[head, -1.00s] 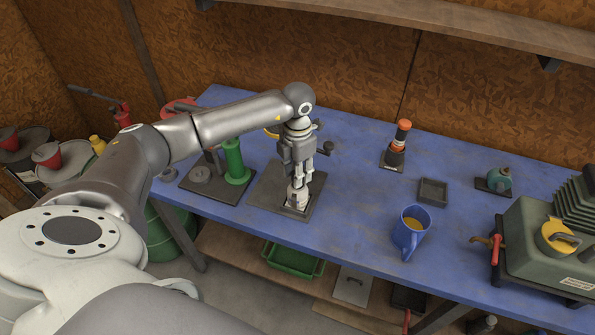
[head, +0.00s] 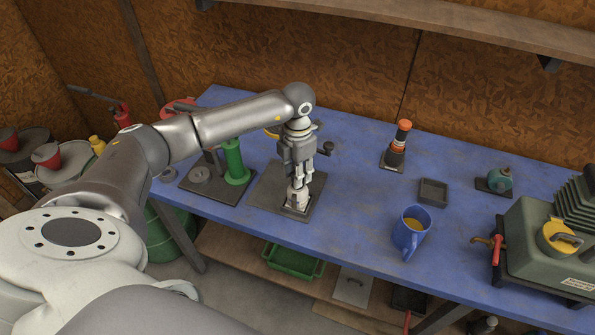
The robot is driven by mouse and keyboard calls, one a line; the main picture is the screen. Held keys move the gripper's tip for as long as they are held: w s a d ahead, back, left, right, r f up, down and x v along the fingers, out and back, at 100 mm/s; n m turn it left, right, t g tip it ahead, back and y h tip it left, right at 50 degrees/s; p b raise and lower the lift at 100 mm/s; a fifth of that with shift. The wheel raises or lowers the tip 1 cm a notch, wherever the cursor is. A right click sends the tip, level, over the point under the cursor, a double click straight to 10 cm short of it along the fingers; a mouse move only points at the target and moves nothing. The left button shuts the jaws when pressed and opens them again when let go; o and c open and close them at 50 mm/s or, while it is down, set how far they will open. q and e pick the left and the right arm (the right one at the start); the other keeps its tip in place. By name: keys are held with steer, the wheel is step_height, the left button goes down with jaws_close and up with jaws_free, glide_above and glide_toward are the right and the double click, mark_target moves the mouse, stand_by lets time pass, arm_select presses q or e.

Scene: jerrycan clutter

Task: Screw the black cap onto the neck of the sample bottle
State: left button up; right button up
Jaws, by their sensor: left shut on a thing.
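The sample bottle (head: 297,201) is a small pale shape standing in a dark holder on a dark plate, left of the middle of the bench. My left gripper (head: 298,184) points straight down directly over it, with its fingertips at the bottle's top. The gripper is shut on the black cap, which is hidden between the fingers. I cannot tell how the cap sits on the neck. The fingers also hide much of the bottle. My right gripper is out of view.
A blue mug (head: 411,232) stands right of the bottle near the front edge. A small dark tray (head: 433,191) looks empty. A green jerrycan (head: 545,243) fills the right end. The bench between is clear.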

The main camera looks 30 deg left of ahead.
arm_select(q)
steer(key=shift+f+b, duration=0.7)
steer(key=shift+f, duration=0.2)
steer(key=o, duration=0.8)
step_height(320, 180, up, 12)
stand_by(0.4)
